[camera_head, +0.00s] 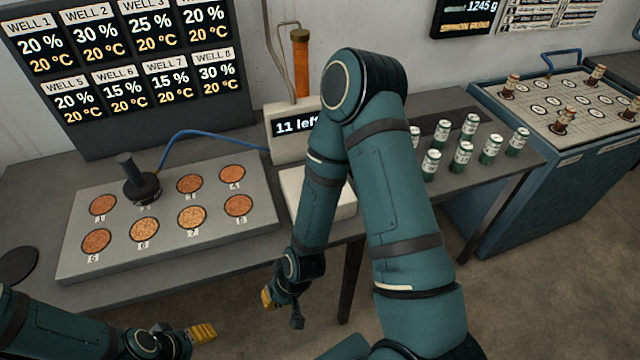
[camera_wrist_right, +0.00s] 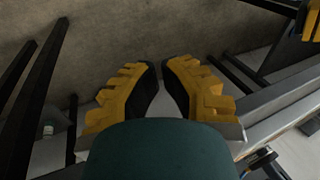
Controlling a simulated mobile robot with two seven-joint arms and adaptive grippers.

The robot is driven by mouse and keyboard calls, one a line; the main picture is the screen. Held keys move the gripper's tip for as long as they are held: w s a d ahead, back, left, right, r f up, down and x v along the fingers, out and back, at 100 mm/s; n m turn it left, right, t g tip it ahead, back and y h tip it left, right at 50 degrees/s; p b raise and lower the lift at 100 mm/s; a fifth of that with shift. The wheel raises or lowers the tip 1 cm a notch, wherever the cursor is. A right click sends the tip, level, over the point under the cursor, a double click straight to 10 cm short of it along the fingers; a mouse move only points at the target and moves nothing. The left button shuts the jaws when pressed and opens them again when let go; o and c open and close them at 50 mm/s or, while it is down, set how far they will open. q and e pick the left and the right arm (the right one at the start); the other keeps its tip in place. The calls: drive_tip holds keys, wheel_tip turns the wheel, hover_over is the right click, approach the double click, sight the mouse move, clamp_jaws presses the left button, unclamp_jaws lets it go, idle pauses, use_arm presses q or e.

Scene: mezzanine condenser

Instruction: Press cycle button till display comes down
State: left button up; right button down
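The display (camera_head: 294,126) on a pale dispenser unit reads "11 left"; its right end is hidden behind my right arm. I cannot make out a cycle button; part of the unit's pale base (camera_head: 300,190) is covered by the arm. My right gripper (camera_head: 282,308) hangs in front of the bench edge, below and apart from the unit. Its yellow fingers also show in the right wrist view (camera_wrist_right: 161,72), apart with nothing between them. My left gripper (camera_head: 182,331) is low at the left, in front of the bench, its fingers apart and empty.
A grey plate (camera_head: 165,258) with several numbered wells carries a dark-handled tool (camera_head: 140,186) on one well. A blue hose (camera_head: 215,134) runs to the unit. Several green-white cans (camera_head: 463,153) stand right of my arm. A wall board (camera_head: 80,125) lists wells.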

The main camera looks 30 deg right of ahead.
drive_tip(key=w+d+r+t+h+p, duration=0.1)
drive_tip(key=w+d+r+p, duration=0.1)
drive_tip(key=d+r+p, duration=0.1)
drive_tip(key=w+d+r+n+t+h+p, duration=0.1)
drive_tip(key=w+d+r+p, duration=0.2)
drive_tip(key=r, duration=0.1)
drive_tip(key=w+d+r+h+p, duration=0.1)
drive_tip(key=w+d+r+p, duration=0.1)
drive_tip(key=d+r, duration=0.1)
drive_tip(key=shift+w+d+r+t+p, duration=0.15)
drive_tip(key=shift+w+r+t+p, duration=0.2)
drive_tip(key=shift+t+p, duration=0.05)
drive_tip(key=w+d+r+h, duration=0.1)
drive_tip(key=w+d+r, duration=0.1)
drive_tip(key=w+d+r+n+t+h, duration=0.1)
drive_tip(key=w+d+r, duration=0.1)
drive_tip(key=d+r, duration=0.1)
drive_tip(key=w+d+r+n+t+h+p, duration=0.1)
drive_tip(key=w+d+r, duration=0.1)
drive_tip(key=d+r, duration=0.1)
drive_tip(key=shift+w+d, duration=0.15)
drive_tip(key=shift+w, duration=0.15)
drive_tip(key=w+d+r+n+t+h+p, duration=0.1)
drive_tip(key=w+d+r+h, duration=0.1)
drive_tip(key=d+r, duration=0.3)
drive_tip(key=shift+w+d+r+h, duration=0.25)
drive_tip(key=shift+r+h, duration=0.15)
drive_tip(key=shift+r, duration=0.4)
